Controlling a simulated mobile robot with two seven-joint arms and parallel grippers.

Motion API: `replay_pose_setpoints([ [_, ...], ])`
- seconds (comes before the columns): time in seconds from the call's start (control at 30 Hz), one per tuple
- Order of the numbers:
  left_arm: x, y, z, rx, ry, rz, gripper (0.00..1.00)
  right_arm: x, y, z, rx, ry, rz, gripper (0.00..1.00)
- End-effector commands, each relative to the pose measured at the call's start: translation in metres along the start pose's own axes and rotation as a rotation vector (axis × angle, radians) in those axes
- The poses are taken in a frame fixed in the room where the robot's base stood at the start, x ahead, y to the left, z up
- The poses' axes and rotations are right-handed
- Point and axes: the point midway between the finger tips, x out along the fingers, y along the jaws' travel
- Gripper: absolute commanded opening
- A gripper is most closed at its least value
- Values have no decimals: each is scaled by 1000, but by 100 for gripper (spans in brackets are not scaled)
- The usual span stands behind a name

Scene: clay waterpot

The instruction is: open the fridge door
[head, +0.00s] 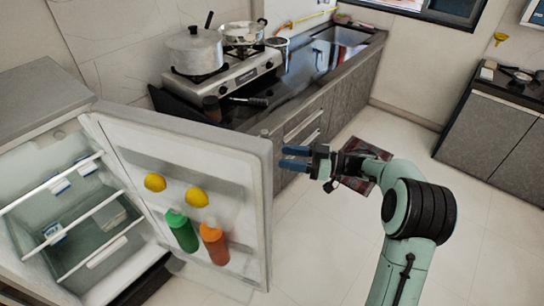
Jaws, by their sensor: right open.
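The fridge (40,85) stands at the left with its door (262,200) swung wide open toward the right. The door's inner side faces me, with lemons and two bottles on its shelves. Wire-front shelves show inside the fridge. My right gripper (282,158) is open and empty, just to the right of the door's free edge, near its upper part. Its fingers point left toward that edge; I cannot tell whether they touch it. The door's outer face and handle are hidden. My left gripper is out of view.
Behind the door runs a dark counter (330,75) with a stove (222,75), a pot (196,50) and a pan (242,33). A small rug (350,185) lies on the floor behind my right arm. Another cabinet (490,125) stands at the right. The floor between is clear.

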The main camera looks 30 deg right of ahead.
Motion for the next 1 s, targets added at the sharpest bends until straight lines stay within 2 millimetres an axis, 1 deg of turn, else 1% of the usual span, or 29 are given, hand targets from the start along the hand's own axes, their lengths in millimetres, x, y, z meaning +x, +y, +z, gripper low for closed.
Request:
replay_pose_setpoints([
  [0.03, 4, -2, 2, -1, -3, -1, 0, -13, 0, 2, 0, -4, 4, 46],
  [0.1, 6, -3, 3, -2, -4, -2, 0, -27, 0, 2, -1, -3, 4, 46],
  [0.2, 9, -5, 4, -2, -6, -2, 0, -43, 0, 2, 0, -2, 2, 46],
  [0.33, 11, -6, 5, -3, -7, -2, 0, -56, 0, 1, 0, -2, 0, 46],
  [0.5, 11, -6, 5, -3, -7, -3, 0, -62, 0, 0, 0, -1, -1, 46],
  [1.0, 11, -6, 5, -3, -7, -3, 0, -62, 0, 0, 0, 0, -1, 46],
])
